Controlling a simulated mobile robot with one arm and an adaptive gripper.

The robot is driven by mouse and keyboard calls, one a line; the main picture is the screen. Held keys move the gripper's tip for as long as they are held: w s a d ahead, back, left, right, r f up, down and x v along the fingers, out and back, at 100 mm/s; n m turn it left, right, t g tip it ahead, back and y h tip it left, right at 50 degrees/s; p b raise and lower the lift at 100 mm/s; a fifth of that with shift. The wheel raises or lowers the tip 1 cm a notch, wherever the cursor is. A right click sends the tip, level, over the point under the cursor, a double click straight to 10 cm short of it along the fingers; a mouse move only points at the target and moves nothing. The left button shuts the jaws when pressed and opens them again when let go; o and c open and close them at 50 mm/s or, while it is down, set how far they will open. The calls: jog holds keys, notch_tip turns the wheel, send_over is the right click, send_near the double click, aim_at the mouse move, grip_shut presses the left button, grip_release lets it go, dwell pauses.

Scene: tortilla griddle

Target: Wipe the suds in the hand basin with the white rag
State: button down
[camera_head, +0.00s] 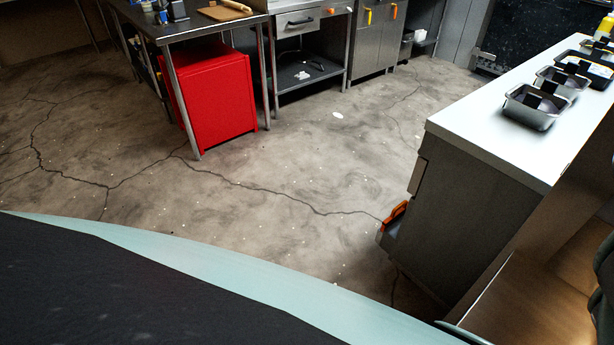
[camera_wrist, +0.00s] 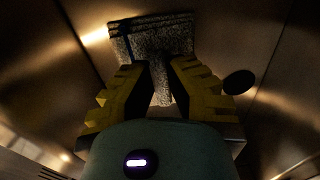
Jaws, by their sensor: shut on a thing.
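In the wrist view, my gripper (camera_wrist: 158,75) has its yellow and dark fingers closed on the rag (camera_wrist: 152,36). The rag looks speckled grey in the dim light, and a fold of it runs down between the fingertips. The rag lies spread beyond the fingertips, against the brownish metal of the hand basin (camera_wrist: 215,28). A round dark drain (camera_wrist: 239,82) is to the right of the fingers. I cannot make out suds; the bright patches on the metal look like reflections. My gripper and the rag do not show in the head view.
In the head view, a white-topped counter (camera_head: 480,120) with metal pans (camera_head: 538,104) stands at the right. A red cabinet (camera_head: 215,95) sits under a steel table (camera_head: 200,25) at the back. The cracked concrete floor (camera_head: 270,180) between them is mostly clear.

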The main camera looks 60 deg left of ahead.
jog(key=shift+a, duration=0.15)
jog(key=shift+a+r+p, duration=0.25)
jog(key=shift+a+p, duration=0.3)
jog(key=shift+p, duration=0.5)
jog(key=shift+s+a+p, duration=0.1)
jog(key=shift+a+p, duration=0.5)
jog(key=shift+a, duration=0.15)
jog(key=shift+f, duration=0.2)
jog(key=c, duration=1.4)
grip_release()
jog(key=shift+o, duration=0.4)
jog(key=shift+f+b, duration=0.65)
grip_shut()
